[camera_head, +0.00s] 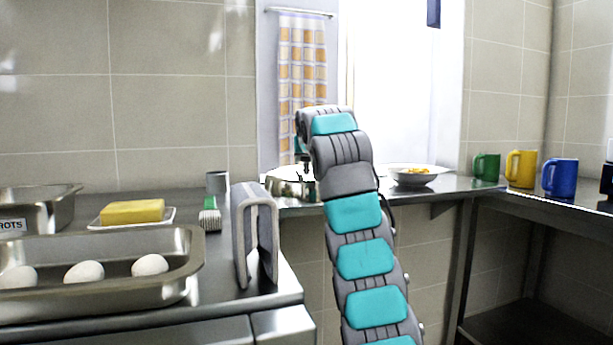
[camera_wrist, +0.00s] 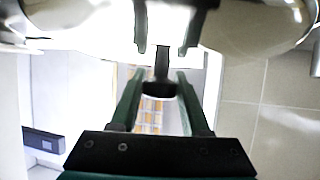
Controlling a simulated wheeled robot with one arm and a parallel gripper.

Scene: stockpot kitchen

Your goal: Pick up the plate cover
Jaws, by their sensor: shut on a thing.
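The plate cover (camera_head: 284,182) is a shiny metal dome at the back of the counter, left of my arm in the head view. My arm hides its right part. In the wrist view, the cover (camera_wrist: 255,22) fills the top, with bright reflections of my fingers on it. Its dark knob (camera_wrist: 160,88) stands between my two fingers. My gripper (camera_wrist: 160,76) is shut on the plate cover at this knob. It also shows small in the head view (camera_head: 307,163). I cannot tell whether the cover touches the counter.
A bowl of food (camera_head: 413,175) stands just right of my arm. Green (camera_head: 486,167), yellow (camera_head: 521,168) and blue (camera_head: 560,178) mugs stand farther right.

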